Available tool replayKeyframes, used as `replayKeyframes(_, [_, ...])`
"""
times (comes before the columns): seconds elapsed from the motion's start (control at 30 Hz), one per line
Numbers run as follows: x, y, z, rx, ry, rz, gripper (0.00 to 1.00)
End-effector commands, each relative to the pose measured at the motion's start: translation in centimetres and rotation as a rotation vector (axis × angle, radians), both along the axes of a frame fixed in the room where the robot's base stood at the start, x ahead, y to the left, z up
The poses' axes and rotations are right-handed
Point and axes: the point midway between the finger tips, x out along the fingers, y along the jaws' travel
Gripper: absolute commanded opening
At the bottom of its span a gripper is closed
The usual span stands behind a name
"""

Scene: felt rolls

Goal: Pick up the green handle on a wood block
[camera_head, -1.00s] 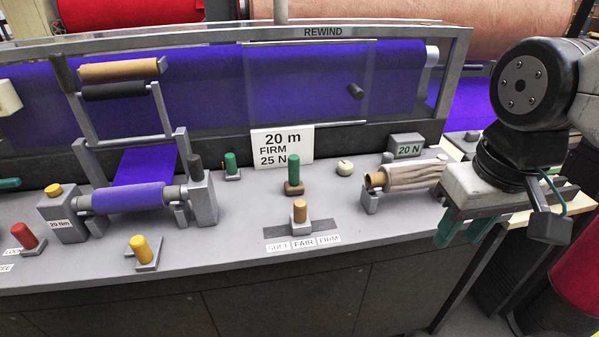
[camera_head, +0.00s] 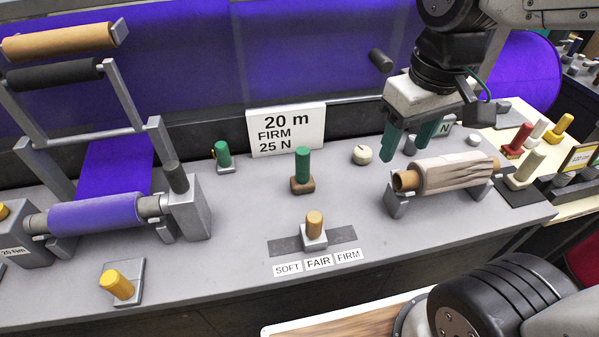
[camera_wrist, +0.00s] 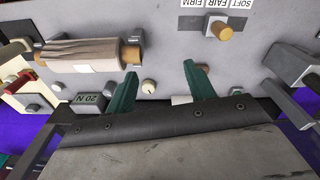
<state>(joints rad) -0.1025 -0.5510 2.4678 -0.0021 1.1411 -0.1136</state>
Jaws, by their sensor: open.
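The green handle (camera_head: 302,162) stands upright on a small brown wood block (camera_head: 302,185), on the grey bench in front of the white 20 m card. A second green handle (camera_head: 222,153) stands to its left on a grey metal base. My gripper (camera_head: 405,146) has green fingers, is open and empty, and hangs above the bench, right of the wood-block handle and apart from it. In the wrist view the open fingers (camera_wrist: 161,82) spread with the cream knob (camera_wrist: 148,87) showing between them. The wood-block handle is not clear there; the right finger may hide it.
The cream knob (camera_head: 362,155) sits between the wood-block handle and my gripper. A roll of striped material (camera_head: 450,174) lies in its holder at right. A tan handle (camera_head: 314,223) stands in front, by SOFT/FAIR/FIRM labels. The white card (camera_head: 287,131) stands behind.

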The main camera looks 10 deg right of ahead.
Motion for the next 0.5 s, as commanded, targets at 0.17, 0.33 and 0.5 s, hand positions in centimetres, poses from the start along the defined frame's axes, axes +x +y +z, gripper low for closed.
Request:
replayKeyframes(0.17, [6.6, 4.8, -2.5, -0.014, 0.046, 0.251, 0.54])
replayKeyframes(0.33, [10.9, 9.6, -5.6, -0.024, 0.068, 0.446, 0.54])
replayKeyframes(0.5, [12.7, 12.4, -7.7, -0.029, 0.079, 0.548, 0.54])
